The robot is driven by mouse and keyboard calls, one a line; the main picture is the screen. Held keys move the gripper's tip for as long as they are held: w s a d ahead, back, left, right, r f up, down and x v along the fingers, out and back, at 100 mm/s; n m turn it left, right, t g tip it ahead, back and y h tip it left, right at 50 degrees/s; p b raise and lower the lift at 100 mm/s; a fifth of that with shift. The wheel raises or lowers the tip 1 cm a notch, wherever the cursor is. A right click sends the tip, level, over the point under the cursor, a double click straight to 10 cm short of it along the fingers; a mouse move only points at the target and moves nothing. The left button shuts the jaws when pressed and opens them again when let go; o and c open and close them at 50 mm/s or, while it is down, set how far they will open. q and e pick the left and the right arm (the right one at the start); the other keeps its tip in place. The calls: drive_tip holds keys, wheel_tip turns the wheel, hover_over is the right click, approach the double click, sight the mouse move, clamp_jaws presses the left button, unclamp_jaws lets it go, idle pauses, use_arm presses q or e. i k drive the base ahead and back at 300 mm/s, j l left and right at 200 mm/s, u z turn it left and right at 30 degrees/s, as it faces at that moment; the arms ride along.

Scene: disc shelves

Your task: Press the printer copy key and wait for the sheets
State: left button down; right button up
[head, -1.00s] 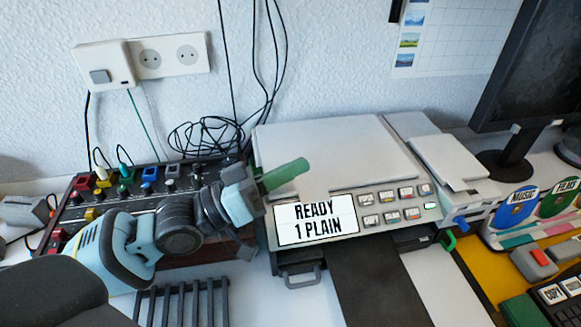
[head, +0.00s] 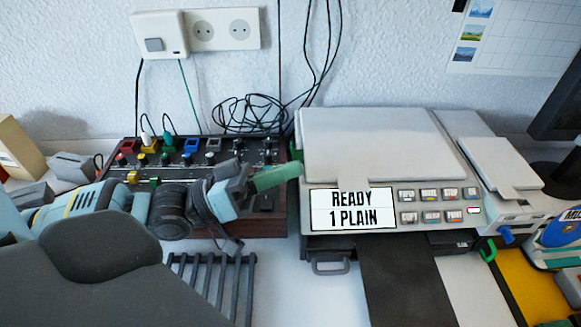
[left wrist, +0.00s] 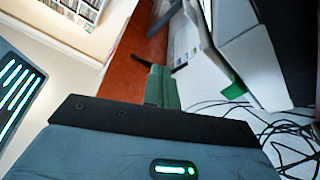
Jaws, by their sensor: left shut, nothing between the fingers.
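The printer (head: 375,145) is a grey-white machine on the desk, right of centre in the head view. Its label reads "READY 1 PLAIN" (head: 338,209). My left gripper (head: 287,174) has green fingers, shut and empty, at the printer's left edge. Whether they touch it I cannot tell. In the left wrist view the green fingers (left wrist: 162,88) point toward the printer's side (left wrist: 215,60). My right gripper is not in view.
A dark control panel with coloured switches (head: 190,165) stands behind my left gripper. Black cables (head: 250,113) lie coiled against the wall. A dark slatted rack (head: 215,280) is in front. A dark strip (head: 405,280) runs forward from the printer. A monitor (head: 560,105) stands at right.

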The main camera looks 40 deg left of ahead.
sight(407, 218)
drive_tip(key=k, duration=1.5)
